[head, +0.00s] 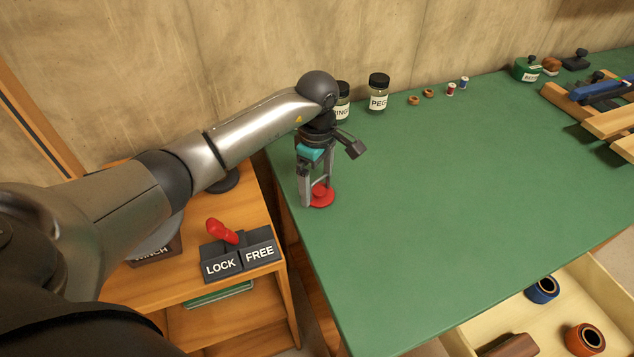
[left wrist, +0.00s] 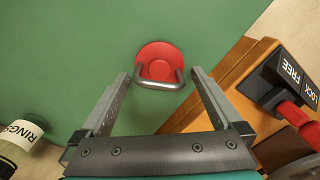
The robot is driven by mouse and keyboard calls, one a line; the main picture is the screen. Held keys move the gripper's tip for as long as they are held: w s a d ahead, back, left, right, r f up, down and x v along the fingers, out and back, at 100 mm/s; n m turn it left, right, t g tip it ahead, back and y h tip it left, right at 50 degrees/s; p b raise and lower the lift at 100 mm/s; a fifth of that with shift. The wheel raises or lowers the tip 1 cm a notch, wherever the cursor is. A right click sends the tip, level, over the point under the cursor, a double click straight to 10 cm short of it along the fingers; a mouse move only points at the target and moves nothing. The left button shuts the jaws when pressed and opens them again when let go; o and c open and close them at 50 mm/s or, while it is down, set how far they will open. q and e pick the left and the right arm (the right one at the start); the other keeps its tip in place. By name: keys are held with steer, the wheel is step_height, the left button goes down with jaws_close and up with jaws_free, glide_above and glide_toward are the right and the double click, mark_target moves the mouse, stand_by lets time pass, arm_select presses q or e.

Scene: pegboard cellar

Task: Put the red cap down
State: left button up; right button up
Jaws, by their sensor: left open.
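The red cap (head: 322,199) is a flat round disc lying on the green tabletop (head: 430,190) near its left edge. In the left wrist view the cap (left wrist: 160,57) shows a grey metal loop handle (left wrist: 160,80) on it. My left gripper (head: 316,198) is over the cap, pointing down. Its fingers are open, one on each side of the handle in the left wrist view (left wrist: 160,85), with gaps between them and the handle. My right gripper is in neither view.
Two labelled jars stand behind the gripper, one marked PEGS (head: 378,95). A wooden stand with a LOCK/FREE switch block (head: 238,262) and red lever (head: 222,232) is left of the table. An open drawer (head: 590,290) is at the lower right. The table's middle is clear.

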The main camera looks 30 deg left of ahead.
mark_target(317, 189)
arm_select(q)
step_height(317, 189, up, 11)
steer(key=p, duration=0.1)
steer(key=shift+p, duration=0.3)
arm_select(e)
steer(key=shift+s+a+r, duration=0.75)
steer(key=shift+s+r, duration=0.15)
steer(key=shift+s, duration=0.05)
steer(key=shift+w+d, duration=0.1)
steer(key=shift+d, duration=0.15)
arm_select(q)
steer(key=shift+s, duration=0.1)
